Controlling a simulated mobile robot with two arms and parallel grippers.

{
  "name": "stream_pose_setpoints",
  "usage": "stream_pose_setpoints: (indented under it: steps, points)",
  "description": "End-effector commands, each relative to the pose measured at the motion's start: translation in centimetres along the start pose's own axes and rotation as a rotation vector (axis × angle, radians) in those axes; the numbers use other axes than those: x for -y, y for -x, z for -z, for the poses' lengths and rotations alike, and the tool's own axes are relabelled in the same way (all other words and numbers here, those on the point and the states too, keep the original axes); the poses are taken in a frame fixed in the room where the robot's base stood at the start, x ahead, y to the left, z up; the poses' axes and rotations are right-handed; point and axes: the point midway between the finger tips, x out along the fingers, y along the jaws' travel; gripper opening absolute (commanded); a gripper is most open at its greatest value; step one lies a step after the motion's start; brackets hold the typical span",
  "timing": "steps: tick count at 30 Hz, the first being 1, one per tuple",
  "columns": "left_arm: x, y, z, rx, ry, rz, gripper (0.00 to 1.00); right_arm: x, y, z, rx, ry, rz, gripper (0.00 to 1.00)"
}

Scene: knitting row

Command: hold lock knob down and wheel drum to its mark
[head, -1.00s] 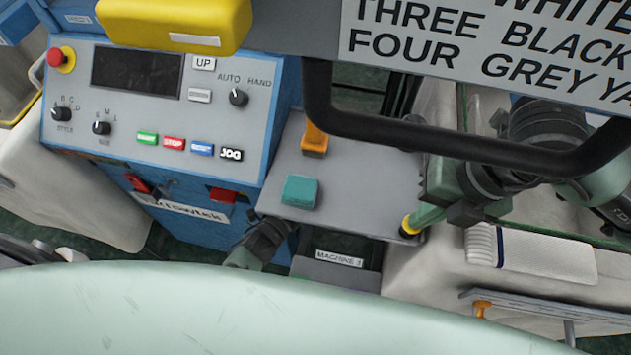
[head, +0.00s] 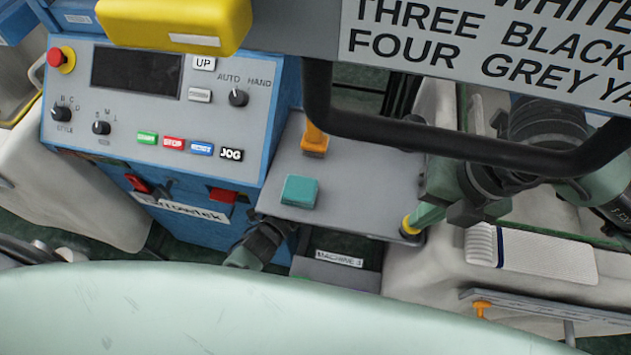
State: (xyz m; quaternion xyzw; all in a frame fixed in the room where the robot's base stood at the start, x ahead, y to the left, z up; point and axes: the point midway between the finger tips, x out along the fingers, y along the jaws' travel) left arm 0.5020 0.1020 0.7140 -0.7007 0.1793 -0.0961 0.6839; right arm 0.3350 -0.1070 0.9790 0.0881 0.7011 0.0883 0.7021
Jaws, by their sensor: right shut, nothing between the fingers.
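A small yellow knob on a dark base (head: 407,226) sits at the right front corner of a grey plate and looks like the lock knob. My right gripper (head: 427,215) comes in from the right, is shut and empty, and its tip is at the knob, seemingly against it. The tip partly covers the knob, so I cannot tell how far down it is. I cannot make out the wheel drum or its mark in this view.
The grey plate (head: 345,215) also bears a teal block (head: 300,191) and an orange handle (head: 314,141). A blue control panel (head: 165,100) stands at left. A black bar (head: 440,143) and a sign (head: 480,45) cross the upper right.

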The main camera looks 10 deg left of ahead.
Motion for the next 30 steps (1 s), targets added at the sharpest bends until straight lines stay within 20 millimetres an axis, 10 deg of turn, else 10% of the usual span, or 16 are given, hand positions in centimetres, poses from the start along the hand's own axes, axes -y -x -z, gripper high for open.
stream_pose_setpoints:
  steps: [16,17,19,30]
  points:
    - [0.74,0.03,-0.01,0.000,-0.002,0.004,0.00,0.18,-0.25,0.09,-0.005,-0.002,0.006,0.00]
    - [0.75,0.02,-0.02,0.000,-0.002,0.004,0.26,0.18,-0.24,0.09,-0.005,-0.002,0.006,0.00]
    - [0.73,0.03,-0.02,0.000,-0.001,0.004,0.42,0.18,-0.24,0.09,-0.006,-0.002,0.006,0.00]
    - [0.52,0.47,0.02,0.000,0.000,0.000,0.42,0.17,-0.25,0.11,-0.006,-0.002,0.005,0.00]
